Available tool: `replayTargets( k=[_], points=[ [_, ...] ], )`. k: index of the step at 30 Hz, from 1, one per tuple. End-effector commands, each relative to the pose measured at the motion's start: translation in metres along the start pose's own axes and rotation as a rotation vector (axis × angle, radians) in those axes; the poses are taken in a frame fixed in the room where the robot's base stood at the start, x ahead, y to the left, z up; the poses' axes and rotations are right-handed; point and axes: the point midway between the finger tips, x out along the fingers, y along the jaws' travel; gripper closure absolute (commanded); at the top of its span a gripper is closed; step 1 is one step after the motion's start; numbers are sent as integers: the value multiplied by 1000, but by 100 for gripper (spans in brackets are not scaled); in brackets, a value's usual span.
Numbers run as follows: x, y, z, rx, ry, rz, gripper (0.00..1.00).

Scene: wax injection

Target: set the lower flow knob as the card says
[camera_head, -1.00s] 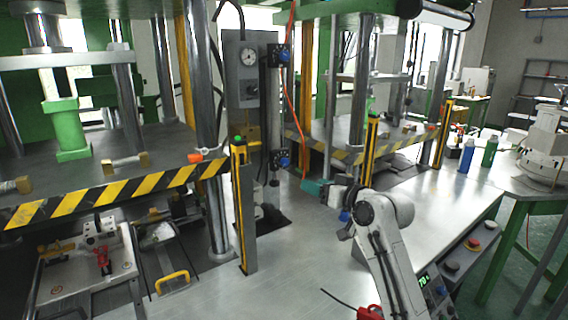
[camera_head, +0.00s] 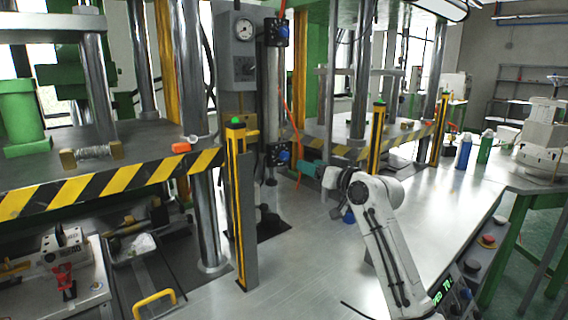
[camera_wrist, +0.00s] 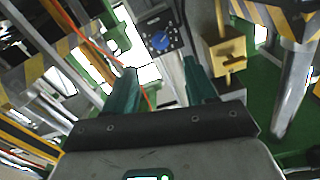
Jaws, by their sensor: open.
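The lower flow knob (camera_head: 283,155) is a blue knob on a dark square plate, low on the upright metal column behind the worktop. A similar upper knob (camera_head: 282,32) sits above it. My gripper (camera_head: 308,170), with teal fingers, is just right of the lower knob in the head view; I cannot tell the depth gap. In the wrist view my gripper (camera_wrist: 163,88) is open and empty. A blue knob (camera_wrist: 160,41), apparently the lower one, lies beyond and between its fingertips. Its pointer setting is too small to read. I cannot make out the card.
An orange hose (camera_head: 290,112) hangs beside the knobs. A grey gauge box (camera_head: 238,48) stands left of them. A yellow-black post (camera_head: 236,200) with a green top stands at front left. Blue and green bottles (camera_head: 464,153) stand at right. The middle metal worktop is mostly bare.

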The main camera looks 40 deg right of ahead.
Motion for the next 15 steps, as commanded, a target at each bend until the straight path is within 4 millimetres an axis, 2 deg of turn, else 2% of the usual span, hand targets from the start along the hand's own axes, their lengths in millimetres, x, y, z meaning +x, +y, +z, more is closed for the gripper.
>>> replayTargets(
  k=[5,15],
  points=[
    [20,-1,-2,0,-1,-1,44],
    [75,-2,-2,0,-2,-2,44]
  ],
)
